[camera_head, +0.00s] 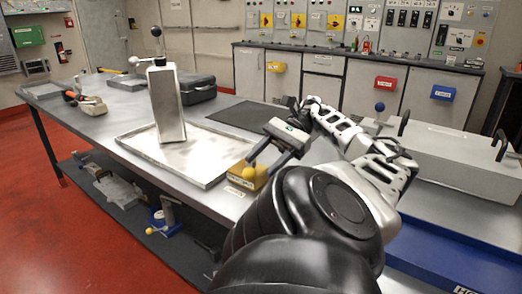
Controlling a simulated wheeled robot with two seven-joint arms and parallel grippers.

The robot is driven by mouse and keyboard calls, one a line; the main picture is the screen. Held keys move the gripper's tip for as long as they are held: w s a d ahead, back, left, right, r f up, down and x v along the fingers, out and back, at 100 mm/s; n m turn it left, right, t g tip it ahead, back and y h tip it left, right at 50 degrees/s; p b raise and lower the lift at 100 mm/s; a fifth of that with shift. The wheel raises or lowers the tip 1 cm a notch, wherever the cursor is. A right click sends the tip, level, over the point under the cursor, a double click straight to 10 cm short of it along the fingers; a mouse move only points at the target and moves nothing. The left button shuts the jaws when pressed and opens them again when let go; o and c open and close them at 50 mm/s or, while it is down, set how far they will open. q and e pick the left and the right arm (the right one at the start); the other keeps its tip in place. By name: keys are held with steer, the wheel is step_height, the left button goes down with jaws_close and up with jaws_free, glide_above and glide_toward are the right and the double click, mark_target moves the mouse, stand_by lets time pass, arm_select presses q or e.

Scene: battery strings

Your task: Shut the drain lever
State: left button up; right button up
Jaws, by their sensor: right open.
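I cannot tell for sure which part is the drain lever. A tall metal box (166,105) stands upright in a shallow metal tray (140,143) on the bench. It has an upright lever with a dark knob (156,32) on top and a side lever with a ball end (134,61). A yellow block with a yellow ball (248,173) is at the tray's right edge. My right gripper (262,164) is open and empty, its fingers pointing down-left just above the yellow block. Whether it touches the block cannot be told. My left gripper is not in view.
A black case (198,88) and dark mat (250,117) lie behind the tray. A pale grey box (450,157) with black handles and a blue-knobbed stick (380,107) stand at right. A blue tray (440,250) is at front right. Tools lie at the bench's left end.

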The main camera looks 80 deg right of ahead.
arm_select(q)
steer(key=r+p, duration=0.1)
steer(key=p, duration=0.3)
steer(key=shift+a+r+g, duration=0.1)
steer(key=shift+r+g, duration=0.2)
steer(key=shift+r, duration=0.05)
arm_select(e)
steer(key=v, duration=0.3)
arm_select(q)
steer(key=shift+p, duration=0.3)
arm_select(e)
steer(key=shift+r, duration=0.1)
